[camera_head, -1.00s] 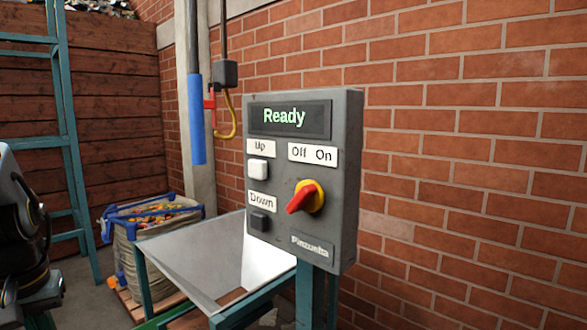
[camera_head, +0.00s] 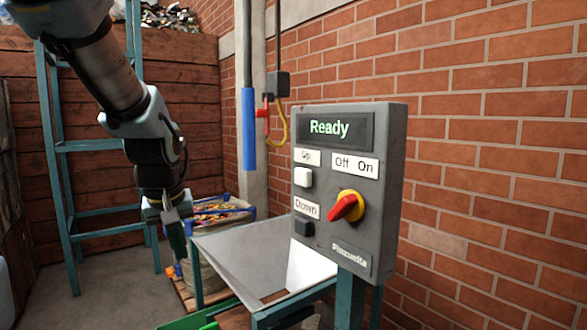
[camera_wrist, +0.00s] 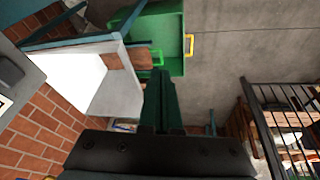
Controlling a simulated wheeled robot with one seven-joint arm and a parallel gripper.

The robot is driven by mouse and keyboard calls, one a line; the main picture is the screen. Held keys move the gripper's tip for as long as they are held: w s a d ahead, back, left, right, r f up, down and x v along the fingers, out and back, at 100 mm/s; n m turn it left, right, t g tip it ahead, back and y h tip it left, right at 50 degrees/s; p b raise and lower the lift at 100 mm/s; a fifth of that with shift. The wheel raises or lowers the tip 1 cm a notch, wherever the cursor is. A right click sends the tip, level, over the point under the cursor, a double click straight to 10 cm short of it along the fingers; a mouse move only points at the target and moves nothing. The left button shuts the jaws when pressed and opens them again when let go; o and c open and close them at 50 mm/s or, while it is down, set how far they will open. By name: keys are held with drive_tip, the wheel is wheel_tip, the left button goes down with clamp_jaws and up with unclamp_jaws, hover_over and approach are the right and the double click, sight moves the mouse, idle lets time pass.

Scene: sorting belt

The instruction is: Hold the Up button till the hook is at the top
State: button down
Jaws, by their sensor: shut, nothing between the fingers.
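The grey control box (camera_head: 385,215) stands on a teal post, its display reading "Ready". The white Up button (camera_head: 303,177) is at its left, under the "Up" label. The dark Down button (camera_head: 304,226) is below it. A red and yellow Off/On switch (camera_head: 346,207) is to their right. The yellow hook (camera_head: 284,128) hangs from a dark block (camera_head: 276,85) on a cable, behind the box's top left. My gripper (camera_head: 178,248) points down, left of the box and apart from the buttons. In the wrist view the dark green fingers (camera_wrist: 161,95) are together with nothing between them.
A metal chute (camera_head: 230,262) lies below and left of the box. A filled bag (camera_head: 215,212) stands on a pallet behind it. A teal ladder frame (camera_head: 65,190) is at left. The wrist view shows a green bin (camera_wrist: 165,35) and a railing (camera_wrist: 285,110).

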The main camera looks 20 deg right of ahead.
sight(303, 177)
drive_tip(key=s+d+r+n+t+h+p, duration=0.1)
drive_tip(key=s+d+r+h, duration=0.1)
drive_tip(key=d+r, duration=1.6)
wheel_tip(303, 177, up, 2)
drive_tip(key=shift+d+r+t+h, duration=0.25)
drive_tip(key=shift+t+h, duration=0.15)
drive_tip(key=shift+h, duration=0.3)
drive_tip(key=shift+s, duration=0.1)
drive_tip(key=w+d+f+p, duration=0.4)
drive_tip(key=w+d+f, duration=0.1)
drive_tip(key=d+f, duration=0.2)
drive_tip(key=shift+w+d+f+p, duration=0.2)
drive_tip(key=shift+d+f+p, duration=0.15)
drive_tip(key=shift+f, duration=0.2)
